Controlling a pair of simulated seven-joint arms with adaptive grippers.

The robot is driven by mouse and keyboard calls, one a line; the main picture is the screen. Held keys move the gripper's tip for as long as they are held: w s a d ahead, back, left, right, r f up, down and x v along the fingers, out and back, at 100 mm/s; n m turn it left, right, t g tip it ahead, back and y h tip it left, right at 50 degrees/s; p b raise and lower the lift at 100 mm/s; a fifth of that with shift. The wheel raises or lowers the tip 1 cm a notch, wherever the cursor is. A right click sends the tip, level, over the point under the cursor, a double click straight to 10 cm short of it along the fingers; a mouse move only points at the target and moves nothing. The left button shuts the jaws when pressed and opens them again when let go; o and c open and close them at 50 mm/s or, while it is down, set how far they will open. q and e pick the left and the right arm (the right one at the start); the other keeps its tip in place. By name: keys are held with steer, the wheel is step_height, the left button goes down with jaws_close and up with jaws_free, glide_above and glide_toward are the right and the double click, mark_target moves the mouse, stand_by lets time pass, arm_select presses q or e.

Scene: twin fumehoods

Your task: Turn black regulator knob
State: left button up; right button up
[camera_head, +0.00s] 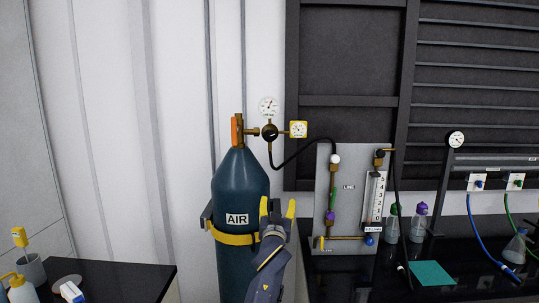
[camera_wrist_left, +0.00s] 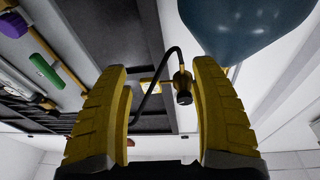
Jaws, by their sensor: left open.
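The black regulator knob (camera_head: 269,132) sits on the brass regulator at the top of the dark blue AIR cylinder (camera_head: 238,189), between two gauges. My left gripper (camera_head: 277,207) is below the knob, in front of the cylinder's right side, with its yellow fingers pointing up. It is open and empty, and apart from the knob. In the left wrist view, the knob (camera_wrist_left: 183,86) shows beyond the space between the open fingers (camera_wrist_left: 160,105), nearer the right one. The cylinder (camera_wrist_left: 240,25) fills the upper right there. My right gripper is not in view.
A round white gauge (camera_head: 268,106) and a yellow square gauge (camera_head: 299,129) flank the knob. A black hose (camera_head: 300,153) runs right to a grey flow panel (camera_head: 345,200). An orange valve handle (camera_head: 236,131) is at left. A black bench (camera_head: 110,280) stands at lower left.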

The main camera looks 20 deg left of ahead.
mark_target(269, 137)
arm_select(q)
steer(key=s+a+r+n+t+y, duration=0.1)
steer(key=s+r, duration=0.1)
steer(key=r, duration=0.5)
steer(key=s+a+r+n+t+y, duration=0.1)
steer(key=s+r, duration=0.1)
steer(key=r, duration=0.6)
steer(key=x, duration=1.7)
steer(key=shift+w+a+f, duration=0.15)
steer(key=shift+w+f, duration=0.05)
steer(key=shift+w, duration=0.05)
steer(key=c, duration=1.3)
